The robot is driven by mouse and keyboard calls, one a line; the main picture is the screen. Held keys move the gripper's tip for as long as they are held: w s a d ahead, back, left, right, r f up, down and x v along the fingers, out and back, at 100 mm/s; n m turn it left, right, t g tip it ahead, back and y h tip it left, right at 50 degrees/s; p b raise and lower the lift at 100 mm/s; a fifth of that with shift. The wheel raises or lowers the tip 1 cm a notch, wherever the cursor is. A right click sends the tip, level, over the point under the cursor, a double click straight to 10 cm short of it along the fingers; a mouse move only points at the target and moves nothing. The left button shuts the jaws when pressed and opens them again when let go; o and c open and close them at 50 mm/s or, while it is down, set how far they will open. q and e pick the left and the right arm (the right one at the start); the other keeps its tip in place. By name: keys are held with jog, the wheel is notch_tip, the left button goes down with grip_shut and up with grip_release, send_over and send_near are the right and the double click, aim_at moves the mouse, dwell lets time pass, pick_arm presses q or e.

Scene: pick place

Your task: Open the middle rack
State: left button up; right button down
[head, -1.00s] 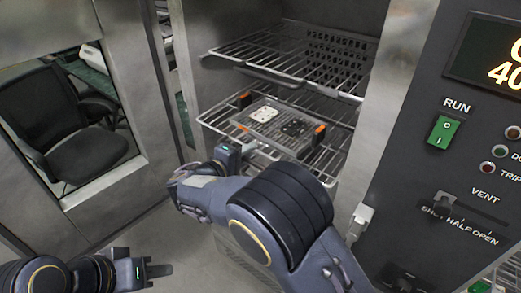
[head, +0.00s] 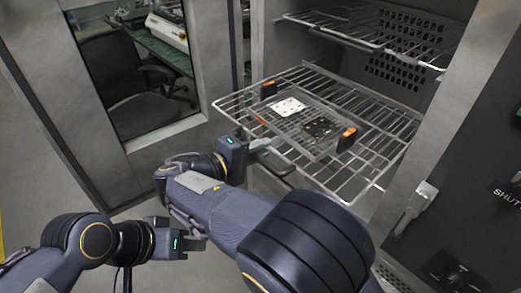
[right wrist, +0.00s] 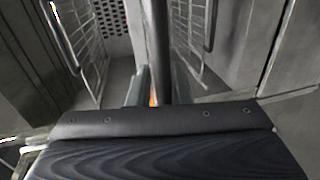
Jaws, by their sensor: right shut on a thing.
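The middle rack (head: 373,168) is a wire shelf that juts out of the open oven chamber. It carries a small wire tray with a white piece (head: 287,106), a dark piece and orange-marked black end blocks. My right gripper (head: 262,145) is shut on the front bar of the middle rack. In the right wrist view the bar (right wrist: 159,45) runs between the fingers, which are partly hidden by the wrist housing. My left gripper (head: 197,243) is low at the left, apart from the rack; its finger gap is not clear.
The upper rack (head: 365,37) stays inside the chamber above. The open oven door with a window (head: 135,85) stands at the left, with a chair and bench seen through it. The control panel (head: 485,170) is at the right.

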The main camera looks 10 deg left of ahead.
jog(key=shift+s+f, duration=0.1)
jog(key=shift+f, duration=0.4)
jog(key=c, duration=1.5)
grip_release()
jog(key=shift+o, duration=0.2)
jog(key=shift+r, duration=0.15)
jog(key=shift+r, duration=0.1)
